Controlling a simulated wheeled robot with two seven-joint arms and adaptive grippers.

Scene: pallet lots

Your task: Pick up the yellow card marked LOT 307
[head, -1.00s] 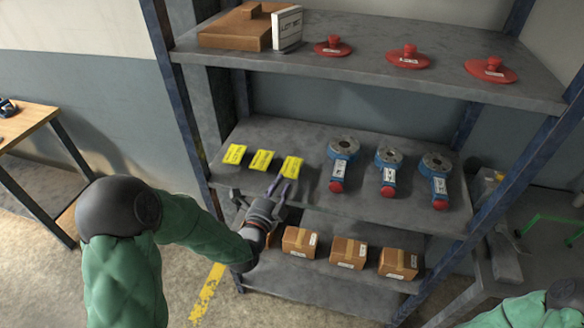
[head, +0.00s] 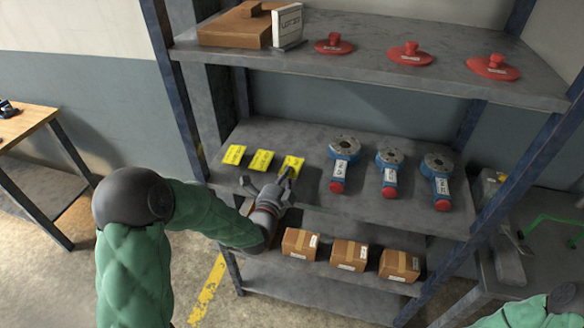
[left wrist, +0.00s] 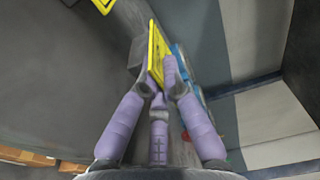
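Three yellow cards with dark print sit in a row near the front left of the middle shelf: a left card (head: 233,154), a middle card (head: 262,160) and a right card (head: 292,166). Their print is too small to read. My left gripper (head: 284,176) is at the near edge of the right card and covers part of it. In the left wrist view, the gripper's purple fingers (left wrist: 160,82) converge at the lower end of this card (left wrist: 156,50). I cannot tell whether they clamp it. My right gripper is out of view.
Several blue and grey tools with red ends, one a blue tool (head: 343,163), lie right of the cards. The upper shelf (head: 380,75) hangs above, carrying red lids (head: 410,55). Brown boxes (head: 349,254) sit below. A blue post (head: 180,110) stands at left.

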